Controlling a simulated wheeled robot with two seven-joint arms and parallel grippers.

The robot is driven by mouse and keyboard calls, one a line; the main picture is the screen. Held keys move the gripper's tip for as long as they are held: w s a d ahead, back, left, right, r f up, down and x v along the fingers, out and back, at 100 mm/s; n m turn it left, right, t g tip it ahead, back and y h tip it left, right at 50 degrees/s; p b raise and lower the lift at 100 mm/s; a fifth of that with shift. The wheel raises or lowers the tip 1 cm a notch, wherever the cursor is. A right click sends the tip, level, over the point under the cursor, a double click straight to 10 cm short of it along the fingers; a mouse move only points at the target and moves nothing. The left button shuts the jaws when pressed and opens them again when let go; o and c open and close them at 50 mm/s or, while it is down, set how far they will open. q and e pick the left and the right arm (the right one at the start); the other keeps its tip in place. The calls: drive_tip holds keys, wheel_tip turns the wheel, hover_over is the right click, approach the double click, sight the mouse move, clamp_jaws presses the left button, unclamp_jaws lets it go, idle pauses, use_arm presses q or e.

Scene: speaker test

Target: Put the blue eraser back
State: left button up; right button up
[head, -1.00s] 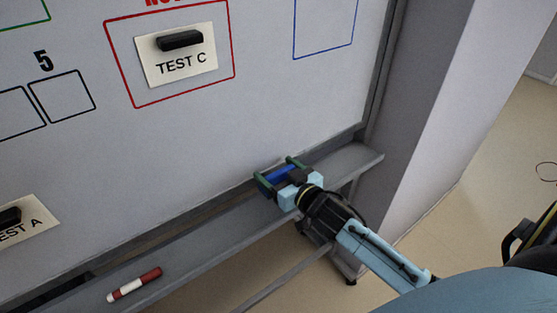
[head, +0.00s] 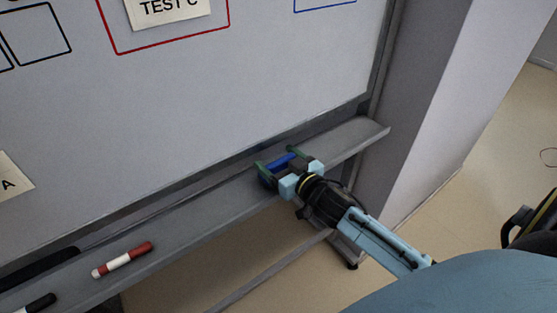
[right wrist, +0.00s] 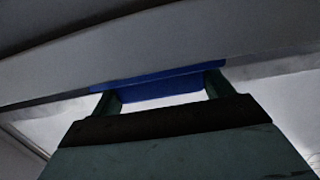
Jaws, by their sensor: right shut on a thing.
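The blue eraser (head: 283,161) is between the fingers of my right gripper (head: 277,164), at the right part of the grey tray (head: 215,198) under the whiteboard. My right gripper is shut on it. In the right wrist view the blue eraser (right wrist: 160,83) spans between the two green fingers (right wrist: 162,88), close to a pale grey ledge. I cannot tell whether the eraser touches the tray. My left gripper is not in view.
A red and white marker (head: 123,259) lies on the tray at the left, with a black-capped marker (head: 38,303) beyond it at the lower left. The whiteboard (head: 200,110) rises behind the tray. A grey pillar (head: 430,90) stands at the right. The tray between eraser and red marker is clear.

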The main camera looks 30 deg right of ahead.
drive_tip(key=shift+f+b, duration=0.4)
drive_tip(key=shift+f, duration=0.25)
idle(0.3)
drive_tip(key=o, duration=1)
drive_tip(key=shift+o, duration=0.2)
drive_tip(key=s+d+r, duration=0.1)
drive_tip(key=s, duration=1.2)
drive_tip(key=shift+s+r, duration=0.15)
